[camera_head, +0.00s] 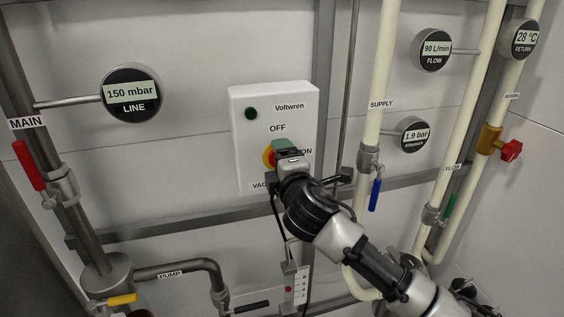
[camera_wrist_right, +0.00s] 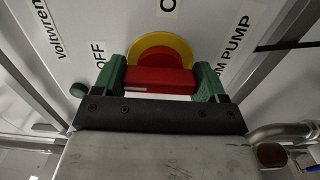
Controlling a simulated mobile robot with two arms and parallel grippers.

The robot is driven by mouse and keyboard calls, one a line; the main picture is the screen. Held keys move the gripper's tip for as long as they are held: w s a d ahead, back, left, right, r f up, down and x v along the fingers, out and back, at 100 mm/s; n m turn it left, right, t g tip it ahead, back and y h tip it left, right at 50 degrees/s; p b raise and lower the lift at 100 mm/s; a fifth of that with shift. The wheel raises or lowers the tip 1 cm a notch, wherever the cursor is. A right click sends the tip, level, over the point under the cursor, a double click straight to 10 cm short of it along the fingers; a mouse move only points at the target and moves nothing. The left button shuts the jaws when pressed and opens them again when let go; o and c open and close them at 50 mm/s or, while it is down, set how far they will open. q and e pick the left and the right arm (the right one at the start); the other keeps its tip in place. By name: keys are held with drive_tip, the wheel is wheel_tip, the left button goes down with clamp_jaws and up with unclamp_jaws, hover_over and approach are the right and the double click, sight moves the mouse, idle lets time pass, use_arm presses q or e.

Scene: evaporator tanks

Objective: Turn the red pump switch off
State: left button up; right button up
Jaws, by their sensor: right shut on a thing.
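The white switch box (camera_head: 240,140) hangs on the wall, with "OFF" above its dial and "ON" to the dial's right. The red pump switch (camera_head: 268,156) shows only as a red and yellow sliver behind my right gripper (camera_head: 284,148). In the right wrist view, the red handle (camera_wrist_right: 160,80) sits before its yellow ring (camera_wrist_right: 165,46). The green fingers of my right gripper (camera_wrist_right: 161,81) are shut on the handle, one at each side. The handle's pointing direction is hard to tell. My left gripper is not in view.
A dark green lamp (camera_head: 251,113) is at the box's upper left. The supply pipe (camera_head: 383,80) with a blue valve lever (camera_head: 375,194) stands to the right. The main pipe with a red lever (camera_head: 29,165) is far left. A horizontal rail (camera_head: 170,222) runs below the box.

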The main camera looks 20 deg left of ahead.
drive_tip(key=o, duration=0.9)
drive_tip(key=b+v, duration=0.4)
drive_tip(key=v, duration=0.6)
drive_tip(key=shift+s+d, duration=0.25)
drive_tip(key=shift+s, duration=0.05)
